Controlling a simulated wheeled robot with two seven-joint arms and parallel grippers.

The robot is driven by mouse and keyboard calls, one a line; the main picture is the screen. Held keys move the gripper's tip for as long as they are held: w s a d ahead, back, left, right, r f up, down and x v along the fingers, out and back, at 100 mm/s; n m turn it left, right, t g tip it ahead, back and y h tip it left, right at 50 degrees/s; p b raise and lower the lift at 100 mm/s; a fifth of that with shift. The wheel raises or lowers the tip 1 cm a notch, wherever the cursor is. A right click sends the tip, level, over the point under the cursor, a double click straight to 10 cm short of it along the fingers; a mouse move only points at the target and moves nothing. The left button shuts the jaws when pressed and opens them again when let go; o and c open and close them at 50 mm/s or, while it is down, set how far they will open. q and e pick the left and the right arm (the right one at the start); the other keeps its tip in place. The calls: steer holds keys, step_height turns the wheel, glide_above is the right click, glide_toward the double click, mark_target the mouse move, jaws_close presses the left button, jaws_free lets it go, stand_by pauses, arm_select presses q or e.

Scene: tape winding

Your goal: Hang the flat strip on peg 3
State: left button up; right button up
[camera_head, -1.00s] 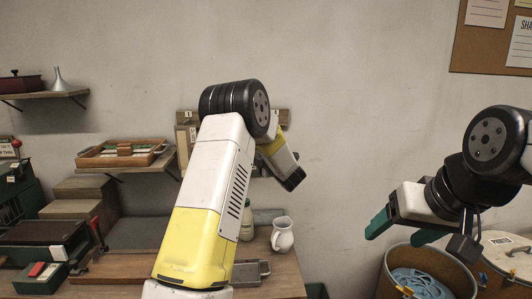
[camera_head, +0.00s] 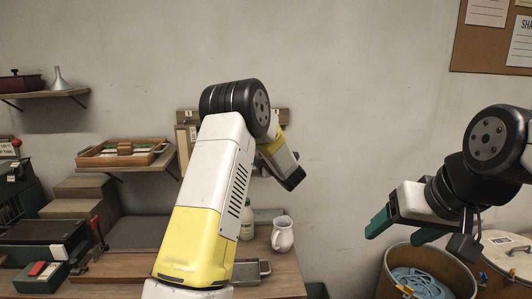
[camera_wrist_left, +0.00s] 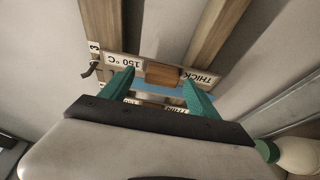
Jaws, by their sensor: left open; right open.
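In the left wrist view my left gripper (camera_wrist_left: 160,84) is open, its two green fingers on either side of a small wooden block (camera_wrist_left: 162,74). Whether the fingers touch the block I cannot tell. A blue band (camera_wrist_left: 172,90) shows behind the fingers; I cannot tell whether it is the flat strip. A dark hook-like peg (camera_wrist_left: 90,70) is at left, beside a small label "3" (camera_wrist_left: 94,46). In the head view my left arm hides its gripper and much of the wall rail (camera_head: 188,115). My right gripper (camera_head: 404,232) is open and empty at right.
Labels "150 °C" (camera_wrist_left: 122,61) and "THICK" (camera_wrist_left: 200,78) are near the left fingers, with long wooden slats (camera_wrist_left: 212,38) beyond. A white jug (camera_head: 282,234) stands on the wooden bench (camera_head: 285,280). A round bin (camera_head: 450,270) holding blue coils is below my right gripper.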

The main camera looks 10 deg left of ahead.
arm_select(q)
steer(key=s+d+r+m+h, duration=1.1)
steer(key=s+m, duration=0.1)
steer(key=s, duration=0.1)
steer(key=s+f+m+g+h, duration=0.1)
steer(key=s+m, duration=0.3)
steer(key=s, duration=0.7)
steer(key=s+a+f+m+g, duration=0.1)
steer(key=s+f+m+g, duration=0.2)
steer(key=s, duration=0.9)
steer(key=s+a+f+m+g+h, duration=0.1)
steer(key=s+f+m+g, duration=0.2)
steer(key=s+m, duration=0.4)
steer(key=s, duration=0.4)
steer(key=shift+s+a+g+h, duration=0.15)
steer(key=shift+s+g+h, duration=0.15)
steer(key=shift+g, duration=0.1)
